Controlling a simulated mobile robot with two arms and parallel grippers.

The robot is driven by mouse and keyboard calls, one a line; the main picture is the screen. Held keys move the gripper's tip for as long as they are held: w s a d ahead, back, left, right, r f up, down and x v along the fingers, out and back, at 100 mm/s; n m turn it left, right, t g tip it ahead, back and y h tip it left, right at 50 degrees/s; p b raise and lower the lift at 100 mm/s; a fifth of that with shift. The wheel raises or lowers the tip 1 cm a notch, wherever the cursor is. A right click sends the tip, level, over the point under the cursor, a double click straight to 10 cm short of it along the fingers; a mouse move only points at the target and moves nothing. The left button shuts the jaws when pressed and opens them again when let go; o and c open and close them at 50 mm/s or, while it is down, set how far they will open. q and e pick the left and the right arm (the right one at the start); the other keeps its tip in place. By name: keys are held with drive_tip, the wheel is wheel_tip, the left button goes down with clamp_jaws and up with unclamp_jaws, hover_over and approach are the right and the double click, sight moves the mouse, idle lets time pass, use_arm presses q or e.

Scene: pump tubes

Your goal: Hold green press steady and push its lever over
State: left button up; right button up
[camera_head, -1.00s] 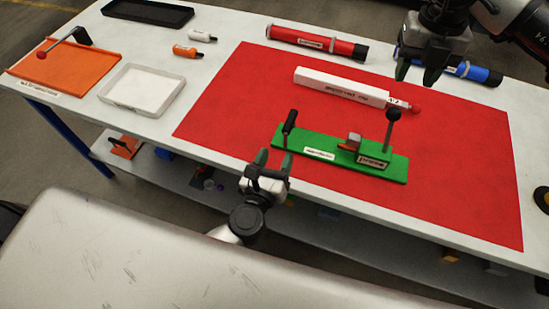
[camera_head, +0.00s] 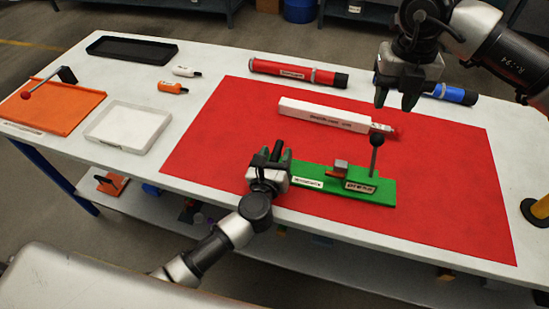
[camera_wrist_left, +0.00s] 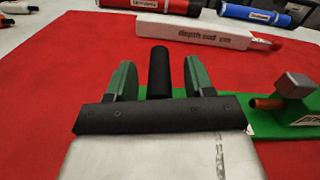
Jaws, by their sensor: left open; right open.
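The green press (camera_head: 327,187) lies on the red mat (camera_head: 220,130). It has a black upright handle at its left end, a metal block with a copper-coloured piece, and a lever (camera_head: 375,155) with a black knob standing upright at the right. My left gripper (camera_head: 272,156) is open at the press's left end. In the left wrist view the black handle (camera_wrist_left: 159,72) stands between its two green fingers, with gaps on both sides. My right gripper (camera_head: 395,101) is open and empty, above the back of the mat, up and right of the lever.
A white box (camera_head: 322,114) with a red tip lies behind the press. A red tube (camera_head: 290,70) and a blue tube (camera_head: 452,93) lie at the back. An orange tray (camera_head: 60,108), a white tray (camera_head: 130,127) and a black tray (camera_head: 130,48) are left. The mat's left part is clear.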

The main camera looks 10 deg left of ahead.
use_arm(q)
clamp_jaws()
use_arm(e)
drive_tip(key=c, duration=0.6)
drive_tip(key=shift+w+a, duration=0.1)
drive_tip(key=shift+a, duration=0.1)
clamp_jaws()
drive_tip(key=w+a+r+m+g+h, duration=0.1)
drive_tip(key=w+a+m+h, duration=0.1)
drive_tip(key=a, duration=0.7)
drive_tip(key=shift+w+a+r+m+h, duration=0.15)
drive_tip(key=shift+w+a+m+h, duration=0.2)
drive_tip(key=shift+h, duration=0.25)
drive_tip(key=shift+s+d, duration=0.1)
drive_tip(key=shift+s, duration=0.05)
